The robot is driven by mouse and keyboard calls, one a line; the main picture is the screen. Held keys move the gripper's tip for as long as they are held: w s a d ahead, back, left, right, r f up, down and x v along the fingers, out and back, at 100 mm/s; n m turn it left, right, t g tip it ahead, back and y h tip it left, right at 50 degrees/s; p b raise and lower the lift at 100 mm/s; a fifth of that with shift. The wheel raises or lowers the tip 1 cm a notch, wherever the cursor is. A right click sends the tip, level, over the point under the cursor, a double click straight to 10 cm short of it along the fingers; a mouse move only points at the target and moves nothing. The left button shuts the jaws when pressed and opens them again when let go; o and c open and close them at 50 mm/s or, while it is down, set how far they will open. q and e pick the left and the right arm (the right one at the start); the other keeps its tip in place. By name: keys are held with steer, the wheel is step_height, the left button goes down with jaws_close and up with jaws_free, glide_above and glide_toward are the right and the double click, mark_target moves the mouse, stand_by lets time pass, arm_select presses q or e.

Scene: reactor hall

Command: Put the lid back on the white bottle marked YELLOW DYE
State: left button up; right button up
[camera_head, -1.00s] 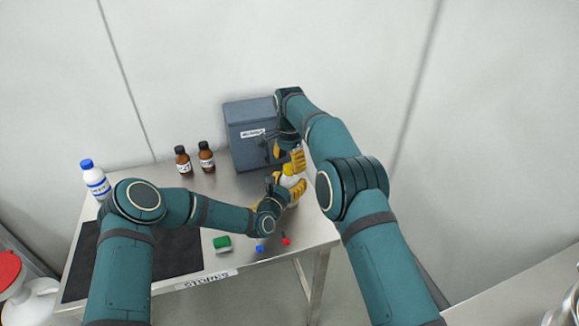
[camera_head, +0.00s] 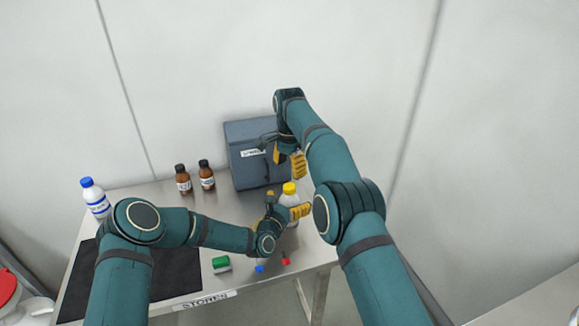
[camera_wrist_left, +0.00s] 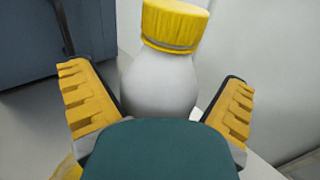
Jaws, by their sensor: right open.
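A white bottle (camera_head: 291,198) stands on the steel table near its right end, with a yellow lid (camera_head: 289,188) seated on its neck. The left wrist view shows the bottle (camera_wrist_left: 160,85) and its ribbed lid (camera_wrist_left: 174,25) close up; no marking is readable. My left gripper (camera_head: 285,209) is open at the bottle, its yellow fingers on either side with gaps visible in the left wrist view (camera_wrist_left: 160,108). My right gripper (camera_head: 290,161) is open and empty above and behind the lid, apart from it.
A grey-blue box (camera_head: 255,170) stands behind the bottle. Two brown bottles (camera_head: 183,180) and a white bottle with a blue lid (camera_head: 95,198) stand to the left. A green block (camera_head: 221,264) and small blue (camera_head: 259,268) and red (camera_head: 285,261) items lie near the front edge.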

arm_select(q)
steer(key=shift+s, duration=0.1)
steer(key=v, duration=1.2)
